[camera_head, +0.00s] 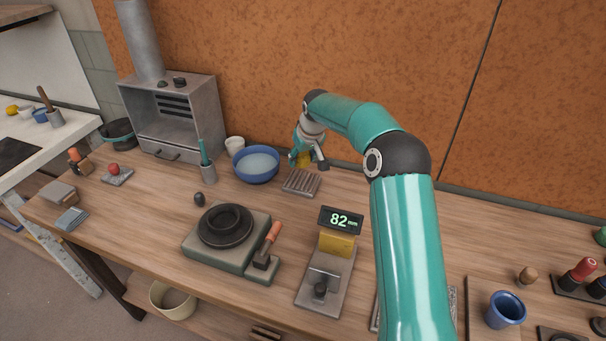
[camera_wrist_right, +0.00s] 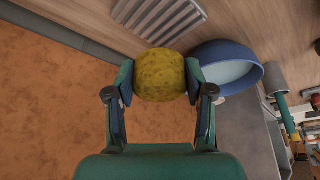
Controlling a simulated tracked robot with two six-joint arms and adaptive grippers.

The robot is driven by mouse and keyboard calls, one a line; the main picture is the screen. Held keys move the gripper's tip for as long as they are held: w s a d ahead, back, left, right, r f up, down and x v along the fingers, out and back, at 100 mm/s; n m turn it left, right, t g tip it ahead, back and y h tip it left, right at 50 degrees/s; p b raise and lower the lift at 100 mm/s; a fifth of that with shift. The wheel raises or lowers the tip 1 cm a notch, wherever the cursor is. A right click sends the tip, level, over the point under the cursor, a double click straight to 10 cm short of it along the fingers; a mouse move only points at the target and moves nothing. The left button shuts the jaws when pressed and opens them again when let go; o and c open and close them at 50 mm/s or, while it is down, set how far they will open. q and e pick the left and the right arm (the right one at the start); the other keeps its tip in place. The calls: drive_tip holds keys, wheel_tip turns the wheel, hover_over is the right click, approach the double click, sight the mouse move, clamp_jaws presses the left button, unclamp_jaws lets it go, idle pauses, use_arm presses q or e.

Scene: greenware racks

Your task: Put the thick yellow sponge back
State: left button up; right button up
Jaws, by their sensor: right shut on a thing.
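A thick, rounded yellow sponge (camera_wrist_right: 160,75) sits between the two fingertips of my right gripper (camera_wrist_right: 160,82), which is shut on it. In the head view the right gripper (camera_head: 308,162) is near the back wall, and part of the sponge (camera_head: 303,159) shows between its fingers. A grey ribbed dish (camera_head: 301,183) lies on the bench just in front of and below it in the head view. It also shows in the wrist view (camera_wrist_right: 165,18), beyond the sponge. The sponge looks held above the bench, apart from the dish. My left gripper is not in view.
A blue bowl of water (camera_head: 256,166) stands left of the ribbed dish, with a grey tool cup (camera_head: 209,173) beside it. The orange wall (camera_head: 260,70) is close behind the gripper.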

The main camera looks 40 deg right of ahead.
sight(301, 178)
drive_tip(key=shift+f+p, duration=0.3)
drive_tip(key=shift+f, duration=2.85)
drive_tip(key=o, duration=1.1)
drive_tip(key=b+v, duration=0.1)
drive_tip(key=v, duration=1.1)
drive_tip(key=shift+w+r+b, duration=0.1)
drive_tip(key=shift+b, duration=0.3)
